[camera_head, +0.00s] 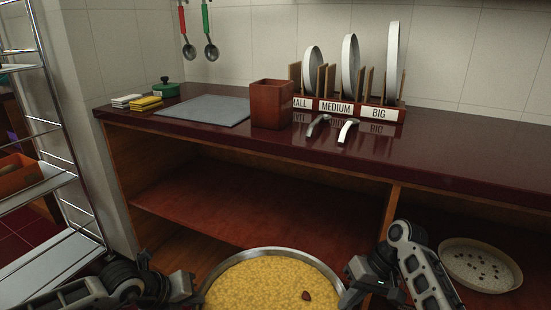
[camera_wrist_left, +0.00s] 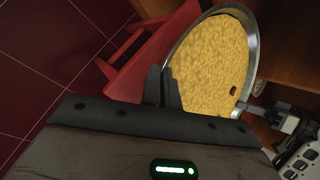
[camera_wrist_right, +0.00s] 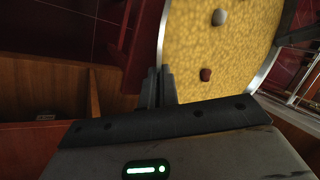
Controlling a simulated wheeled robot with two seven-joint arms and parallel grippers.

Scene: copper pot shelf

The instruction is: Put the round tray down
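The round tray (camera_head: 268,283) has a metal rim and a yellow, grainy filling with a small brown piece on it. It is at the bottom of the head view, in front of the counter, its near part cut off. My left gripper (camera_head: 192,288) is at its left rim, and my right gripper (camera_head: 350,287) is at its right rim. In the left wrist view the fingers (camera_wrist_left: 160,88) close together at the tray's edge. In the right wrist view the fingers (camera_wrist_right: 161,88) also meet at the rim; a pale piece shows on the filling.
The dark red counter (camera_head: 220,135) holds a grey board (camera_head: 203,111), a brown box (camera_head: 271,104), a labelled lid rack (camera_head: 340,106) and two detached handles (camera_head: 333,128). The shelf below (camera_head: 250,195) is bare at left. A pale round dish (camera_head: 480,265) sits lower right. A red stool (camera_wrist_left: 150,55) stands below.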

